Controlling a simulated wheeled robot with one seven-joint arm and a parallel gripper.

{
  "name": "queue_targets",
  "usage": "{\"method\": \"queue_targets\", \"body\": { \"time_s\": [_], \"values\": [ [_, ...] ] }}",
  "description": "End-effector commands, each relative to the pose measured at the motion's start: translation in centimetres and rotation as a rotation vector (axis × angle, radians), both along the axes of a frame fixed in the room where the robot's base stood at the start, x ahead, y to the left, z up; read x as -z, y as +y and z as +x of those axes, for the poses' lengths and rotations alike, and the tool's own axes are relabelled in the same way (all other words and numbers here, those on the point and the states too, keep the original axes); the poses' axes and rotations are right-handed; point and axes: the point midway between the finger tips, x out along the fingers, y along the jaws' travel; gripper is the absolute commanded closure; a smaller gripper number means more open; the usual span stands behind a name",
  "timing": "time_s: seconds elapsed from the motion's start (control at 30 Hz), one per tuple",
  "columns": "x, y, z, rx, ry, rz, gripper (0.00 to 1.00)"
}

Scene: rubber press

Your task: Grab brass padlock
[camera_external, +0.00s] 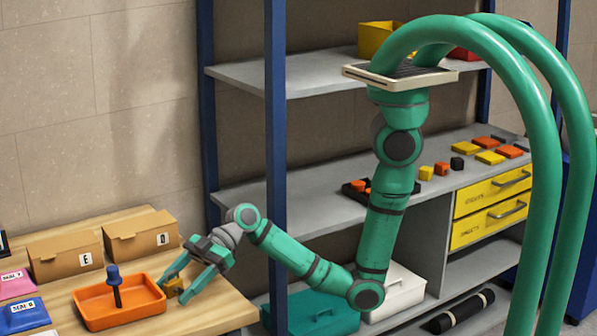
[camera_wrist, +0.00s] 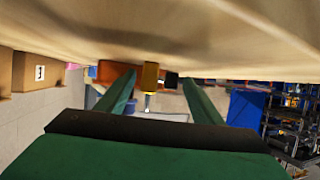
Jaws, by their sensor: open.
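The brass padlock (camera_external: 174,286) is a small yellow-gold block on the wooden table, just right of the orange tray. In the wrist view the padlock (camera_wrist: 150,76) shows its gold body and a thin silvery shackle. My gripper (camera_external: 175,291) is low over the table with its two green fingers apart, one on each side of the padlock. In the wrist view the padlock lies between the fingertips (camera_wrist: 159,79), nearer the left one. I see a gap to the right finger; contact with the left one is hard to tell.
The orange tray (camera_external: 92,318) holds a dark blue-handled tool (camera_external: 115,288) standing up. Cardboard boxes (camera_external: 140,235) (camera_external: 65,256) stand behind. Pink and blue packets (camera_external: 22,316) lie at left. A dark block (camera_wrist: 171,80) shows beside the padlock. A blue shelf post (camera_external: 275,170) rises at right.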

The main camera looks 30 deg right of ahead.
Motion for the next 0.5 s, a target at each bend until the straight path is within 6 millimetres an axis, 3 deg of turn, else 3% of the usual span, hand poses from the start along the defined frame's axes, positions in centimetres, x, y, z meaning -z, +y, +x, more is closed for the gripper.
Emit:
{"method": "queue_targets", "body": {
  "time_s": [0.07, 0.1, 0.3, 0.5],
  "values": [
    [-0.02, -0.01, 0.0, 0.0, 0.0, 0.0, 0.39],
    [-0.02, -0.02, 0.01, 0.0, 0.0, 0.0, 0.44],
    [-0.03, -0.04, 0.01, 0.0, 0.0, 0.0, 0.9],
    [-0.09, -0.03, 0.02, 0.0, 0.001, 0.002, 0.9]
  ]
}}
